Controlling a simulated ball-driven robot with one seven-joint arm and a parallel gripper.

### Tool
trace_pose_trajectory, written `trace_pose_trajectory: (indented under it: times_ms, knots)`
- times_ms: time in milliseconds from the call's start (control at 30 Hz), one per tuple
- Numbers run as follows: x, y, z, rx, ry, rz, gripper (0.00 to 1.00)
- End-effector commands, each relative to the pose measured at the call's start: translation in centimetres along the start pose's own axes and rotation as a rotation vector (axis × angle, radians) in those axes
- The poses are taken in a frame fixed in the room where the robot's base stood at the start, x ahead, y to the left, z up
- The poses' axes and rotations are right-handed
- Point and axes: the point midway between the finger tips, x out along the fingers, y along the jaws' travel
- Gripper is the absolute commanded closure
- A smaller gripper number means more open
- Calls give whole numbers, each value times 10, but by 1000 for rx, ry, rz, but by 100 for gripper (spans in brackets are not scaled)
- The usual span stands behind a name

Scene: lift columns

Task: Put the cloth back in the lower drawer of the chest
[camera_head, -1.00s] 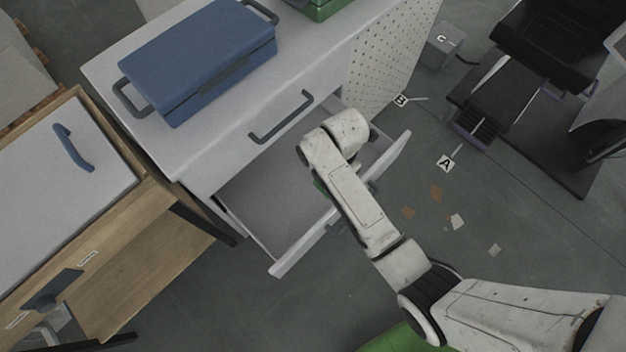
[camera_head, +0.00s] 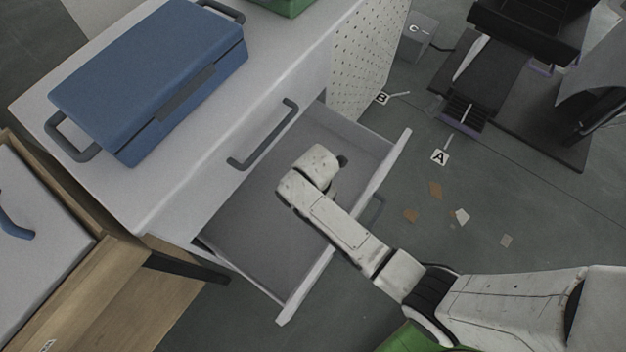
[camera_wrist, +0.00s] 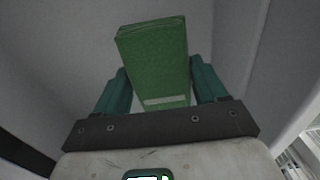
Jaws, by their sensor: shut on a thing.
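The green folded cloth (camera_wrist: 155,62) is held between the two teal fingers of my gripper (camera_wrist: 160,88) in the wrist view. The lower drawer (camera_head: 259,221) of the white chest (camera_head: 165,207) is pulled open, and its visible floor is bare. In the head view my arm reaches over the drawer's front edge, with its end over the inside of the drawer. The cloth and fingers are hidden there behind my wrist. In the wrist view, pale grey drawer surfaces surround the cloth; I cannot tell whether it touches the floor.
A blue case (camera_head: 150,75) and a green box (camera_head: 284,5) stand on the chest top. The upper drawer, with a dark handle (camera_head: 263,135), is shut. A wooden cabinet (camera_head: 95,290) stands at left. Paper scraps and markers lie on the floor at right.

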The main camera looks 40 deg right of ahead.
Motion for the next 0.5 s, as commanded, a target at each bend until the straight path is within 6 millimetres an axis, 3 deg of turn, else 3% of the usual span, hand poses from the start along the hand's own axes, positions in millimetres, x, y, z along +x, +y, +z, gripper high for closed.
trace_pose_trajectory:
  times_ms: [133,367,500]
  knots:
    - [28,0,0,-1,1,-3,57]
    - [49,0,0,-1,0,-1,57]
    - [71,0,0,0,1,-2,57]
